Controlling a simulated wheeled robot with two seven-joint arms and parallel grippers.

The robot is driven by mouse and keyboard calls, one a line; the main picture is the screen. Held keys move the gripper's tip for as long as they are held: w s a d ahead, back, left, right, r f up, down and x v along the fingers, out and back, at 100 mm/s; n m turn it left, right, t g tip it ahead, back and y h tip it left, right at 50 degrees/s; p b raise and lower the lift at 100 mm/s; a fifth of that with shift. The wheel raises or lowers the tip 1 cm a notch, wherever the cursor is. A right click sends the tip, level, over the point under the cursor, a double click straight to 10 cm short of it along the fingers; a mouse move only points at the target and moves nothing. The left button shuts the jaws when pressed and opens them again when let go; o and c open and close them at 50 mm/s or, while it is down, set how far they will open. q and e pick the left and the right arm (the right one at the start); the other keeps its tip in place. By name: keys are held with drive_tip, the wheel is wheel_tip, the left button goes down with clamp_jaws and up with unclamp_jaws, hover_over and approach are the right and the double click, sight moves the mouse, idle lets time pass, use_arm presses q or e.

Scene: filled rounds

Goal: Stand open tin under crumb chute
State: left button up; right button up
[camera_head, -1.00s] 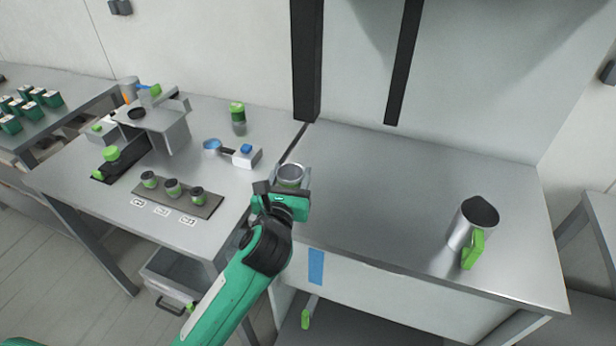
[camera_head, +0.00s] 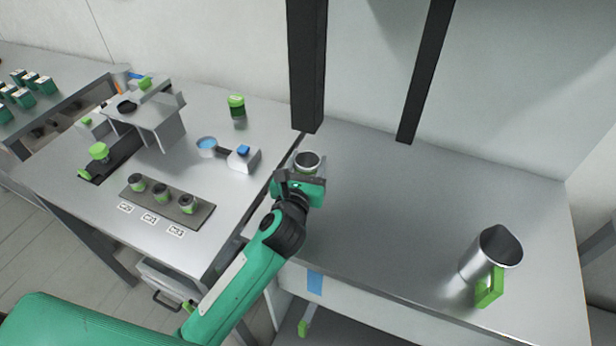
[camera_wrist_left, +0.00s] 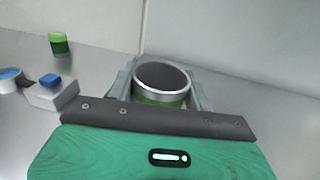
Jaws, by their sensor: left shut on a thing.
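My left gripper (camera_head: 304,178) is shut on an open tin (camera_head: 307,160), a short round metal cup with a bright rim and a green lower band. In the wrist view the tin (camera_wrist_left: 162,84) stands upright between the two fingers, its open mouth up and dark inside. The gripper is near the left edge of the right-hand steel table; whether the tin touches the table is unclear. A grey machine (camera_head: 157,117) with a dark round opening on top stands on the left table. I cannot tell which part is the crumb chute. My right gripper is not in view.
Three small green-banded tins stand on a dark labelled strip (camera_head: 146,209). A metal jug (camera_head: 493,252) stands at right. A black post (camera_head: 307,70) hangs close behind the tin. The right table's middle is clear.

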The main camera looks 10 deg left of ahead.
sight(308, 174)
use_arm(q)
drive_tip(key=shift+w+f, duration=0.15)
drive_tip(key=shift+f, duration=0.3)
drive_tip(key=shift+w+f, duration=0.1)
drive_tip(key=shift+f, duration=0.3)
wheel_tip(308, 174, down, 2)
drive_tip(key=shift+f, duration=0.55)
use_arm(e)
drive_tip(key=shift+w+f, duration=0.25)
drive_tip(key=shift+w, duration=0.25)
use_arm(q)
drive_tip(key=shift+f+b, duration=0.15)
drive_tip(key=shift+b, duration=0.15)
drive_tip(key=o, duration=0.9)
drive_tip(key=shift+o, duration=0.7)
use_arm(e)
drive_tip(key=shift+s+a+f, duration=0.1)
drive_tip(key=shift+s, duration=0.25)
